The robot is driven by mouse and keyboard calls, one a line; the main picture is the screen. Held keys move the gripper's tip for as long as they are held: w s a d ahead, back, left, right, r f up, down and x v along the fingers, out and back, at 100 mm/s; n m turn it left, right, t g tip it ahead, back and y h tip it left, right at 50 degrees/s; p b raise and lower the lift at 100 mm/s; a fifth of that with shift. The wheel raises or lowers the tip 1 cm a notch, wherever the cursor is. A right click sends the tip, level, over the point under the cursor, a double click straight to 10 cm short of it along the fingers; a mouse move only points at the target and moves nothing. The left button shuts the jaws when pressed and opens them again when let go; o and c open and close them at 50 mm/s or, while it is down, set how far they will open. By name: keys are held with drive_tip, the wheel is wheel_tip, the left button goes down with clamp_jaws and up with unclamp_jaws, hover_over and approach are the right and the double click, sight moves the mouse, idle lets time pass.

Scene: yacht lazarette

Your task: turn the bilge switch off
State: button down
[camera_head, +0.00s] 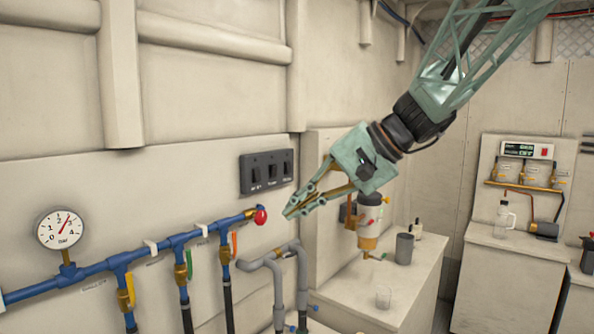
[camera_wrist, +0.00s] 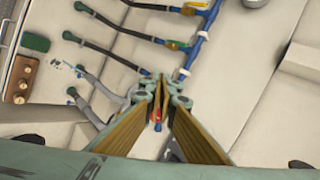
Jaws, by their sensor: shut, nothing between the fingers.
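A dark switch panel (camera_head: 267,172) with three rocker switches side by side is mounted on the wall left of my gripper in the head view. The small labels below the switches are too small to read, so I cannot tell which one is the bilge switch or how each is set. My gripper (camera_head: 288,213) is shut and empty, its fingertips below and slightly right of the panel, apart from it. In the wrist view the closed fingertips (camera_wrist: 163,80) point toward the wall with pipes. I cannot make out the switch panel there.
A blue pipe (camera_head: 95,270) with valves runs under the panel and ends in a red knob (camera_head: 261,215) close to my fingertips. Grey pipes (camera_head: 270,262) stand below. A pressure gauge (camera_head: 61,229) is at left. A counter (camera_head: 345,297) holds a dark cup (camera_head: 404,248).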

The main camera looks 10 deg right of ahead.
sight(290, 170)
drive_tip(key=w+d+r+m+t, duration=0.1)
drive_tip(key=w+d+t, duration=0.1)
drive_tip(key=w+d, duration=0.3)
drive_tip(key=w+d+r+m+t+y+p, duration=0.1)
drive_tip(key=w+d, duration=0.5)
drive_tip(key=w, duration=0.8)
drive_tip(key=w+d+r+m+t+y+p, duration=0.1)
drive_tip(key=w+d+m+t, duration=0.1)
drive_tip(key=w+d, duration=0.4)
drive_tip(key=w+t, duration=0.1)
drive_tip(key=w, duration=0.3)
drive_tip(key=shift+r+m+t, duration=0.3)
drive_tip(key=shift+m, duration=0.1)
drive_tip(key=shift+w, duration=0.15)
drive_tip(key=shift+p+x, duration=0.35)
drive_tip(key=shift+x, duration=6.6)
